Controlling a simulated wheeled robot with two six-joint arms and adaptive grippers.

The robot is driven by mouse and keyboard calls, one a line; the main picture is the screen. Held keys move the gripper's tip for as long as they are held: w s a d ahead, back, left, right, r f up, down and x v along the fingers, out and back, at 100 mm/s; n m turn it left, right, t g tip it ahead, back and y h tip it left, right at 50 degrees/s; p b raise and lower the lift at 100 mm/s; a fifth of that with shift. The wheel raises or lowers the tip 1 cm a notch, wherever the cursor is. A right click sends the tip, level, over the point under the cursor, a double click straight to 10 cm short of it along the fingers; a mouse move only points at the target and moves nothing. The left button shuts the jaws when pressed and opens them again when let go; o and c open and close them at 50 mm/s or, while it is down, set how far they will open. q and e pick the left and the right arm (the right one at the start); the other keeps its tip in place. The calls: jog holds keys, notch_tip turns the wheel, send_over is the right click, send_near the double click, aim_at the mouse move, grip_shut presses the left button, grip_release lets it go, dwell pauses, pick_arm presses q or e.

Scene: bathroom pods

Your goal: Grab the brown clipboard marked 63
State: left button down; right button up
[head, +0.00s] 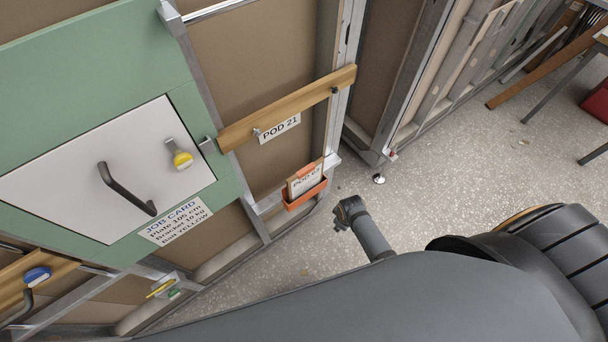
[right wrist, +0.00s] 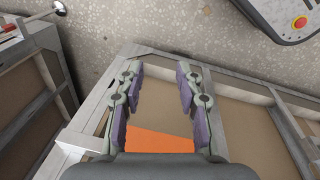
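The brown clipboard (head: 305,178) has a white sheet that seems to read POD 63. It stands in an orange holder (head: 306,198) on the pod wall, low beside the metal frame. My right gripper (right wrist: 158,80) is open, with its two purple-padded fingers apart and nothing held between them. A flat orange surface (right wrist: 158,142) shows low between the finger bases in the right wrist view; I cannot tell whether it is the holder. A grey arm of mine ends to the right of the holder in the head view, apart from it. My left gripper is not in view.
A wooden rail (head: 290,108) with a POD 21 label (head: 279,129) runs above the holder. A white panel (head: 105,170) with a dark handle (head: 125,190) and a job card (head: 175,220) are at left. Speckled floor (head: 440,150) is open at right.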

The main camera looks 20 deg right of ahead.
aim_at(306, 169)
jog(key=w+a+r+n+p, duration=0.1)
jog(key=w+a+r+n, duration=0.1)
jog(key=w+r+n, duration=0.3)
jog(key=w+a+r+n+g+p, duration=0.1)
jog(key=w+a+r+n+p, duration=0.1)
jog(key=r, duration=1)
jog(key=w+a+r+n+p, duration=0.2)
jog(key=w+a+r+n, duration=0.1)
jog(key=w+r+n, duration=0.4)
jog(key=shift+w+a+r+n+y, duration=0.15)
jog(key=shift+w+a+r+y, duration=0.05)
jog(key=shift+w+r, duration=0.25)
jog(key=shift+w+a+r+n+y, duration=0.2)
jog(key=shift+w+r, duration=0.15)
jog(key=shift+w, duration=0.2)
jog(key=shift+n+g, duration=0.3)
jog(key=shift+n, duration=0.15)
jog(key=f, duration=0.4)
jog(key=shift+w+a+f, duration=0.2)
jog(key=shift+a+f, duration=0.05)
jog(key=shift+f, duration=0.1)
jog(key=f, duration=0.3)
jog(key=s+f+p, duration=0.1)
jog(key=shift+a+f, duration=0.15)
jog(key=shift+a, duration=0.15)
jog(key=shift+w+f, duration=0.15)
jog(key=shift+f, duration=0.4)
jog(key=shift+r, duration=0.1)
grip_shut()
